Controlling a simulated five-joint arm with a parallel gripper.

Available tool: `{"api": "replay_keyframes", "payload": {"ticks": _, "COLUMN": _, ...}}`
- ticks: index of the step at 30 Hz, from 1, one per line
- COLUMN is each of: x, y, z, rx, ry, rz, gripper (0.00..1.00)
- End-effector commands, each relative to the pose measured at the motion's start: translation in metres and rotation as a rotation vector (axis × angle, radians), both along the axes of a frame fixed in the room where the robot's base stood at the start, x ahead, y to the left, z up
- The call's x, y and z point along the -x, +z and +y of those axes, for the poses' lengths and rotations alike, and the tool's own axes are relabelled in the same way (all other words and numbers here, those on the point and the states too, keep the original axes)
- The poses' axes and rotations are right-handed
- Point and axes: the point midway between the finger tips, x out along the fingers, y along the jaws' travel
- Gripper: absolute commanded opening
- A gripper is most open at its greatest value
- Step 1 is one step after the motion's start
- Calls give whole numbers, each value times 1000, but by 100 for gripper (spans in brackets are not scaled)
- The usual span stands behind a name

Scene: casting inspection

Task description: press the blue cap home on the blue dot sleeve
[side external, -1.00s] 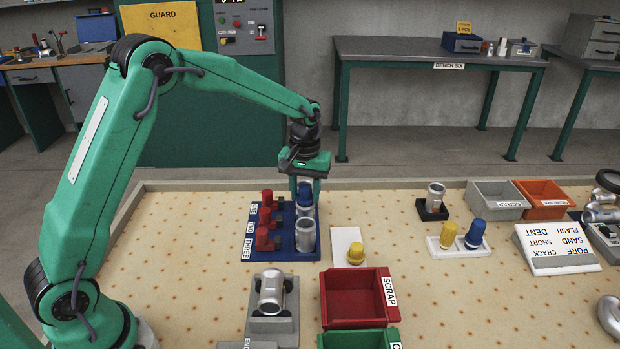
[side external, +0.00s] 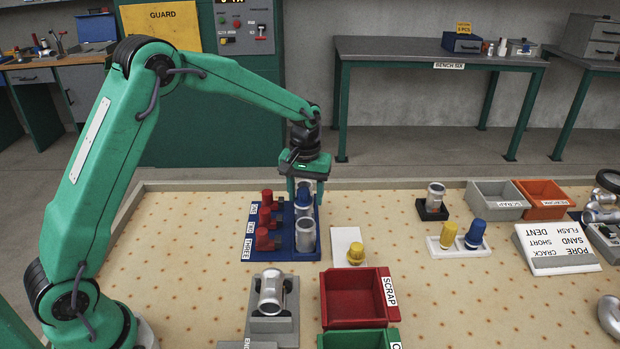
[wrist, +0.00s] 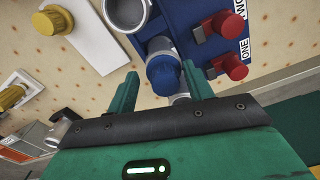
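The blue cap (side external: 303,204) sits upright on a silver sleeve (wrist: 158,46) in the middle of the blue three-place fixture (side external: 280,252). The cap also shows in the wrist view (wrist: 163,76), between my fingers. My gripper (side external: 305,192) points down over the cap, with one finger on each side. In the wrist view there is a gap on both sides of the cap, so my gripper is open. I cannot tell whether the cap is fully seated. No blue dot is visible.
An uncapped sleeve (side external: 305,236) stands in the fixture's near place. Red clamps (side external: 265,240) line its left side. A yellow cap (side external: 356,253) is on a white plate to the right. A red scrap bin (side external: 352,322) stands in front. Another blue cap (side external: 475,234) is farther right.

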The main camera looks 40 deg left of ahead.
Motion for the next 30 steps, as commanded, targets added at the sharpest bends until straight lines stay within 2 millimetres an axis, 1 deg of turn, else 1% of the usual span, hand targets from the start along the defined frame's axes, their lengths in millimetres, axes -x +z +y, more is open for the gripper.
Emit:
{"api": "replay_keyframes", "payload": {"ticks": 2, "x": 1, "y": -2, "z": 0, "rx": 0, "ry": 0, "rz": 6, "gripper": 64}}
{"api": "replay_keyframes", "payload": {"ticks": 10, "x": 2, "y": -3, "z": 0, "rx": 0, "ry": 1, "rz": 7, "gripper": 64}}
{"api": "replay_keyframes", "payload": {"ticks": 14, "x": 2, "y": 1, "z": 0, "rx": 0, "ry": 0, "rz": 7, "gripper": 64}}
{"api": "replay_keyframes", "payload": {"ticks": 20, "x": 1, "y": 17, "z": 0, "rx": 1, "ry": 1, "rz": 3, "gripper": 64}}
{"api": "replay_keyframes", "payload": {"ticks": 30, "x": 0, "y": 61, "z": 1, "rx": 1, "ry": 1, "rz": 1, "gripper": 64}}
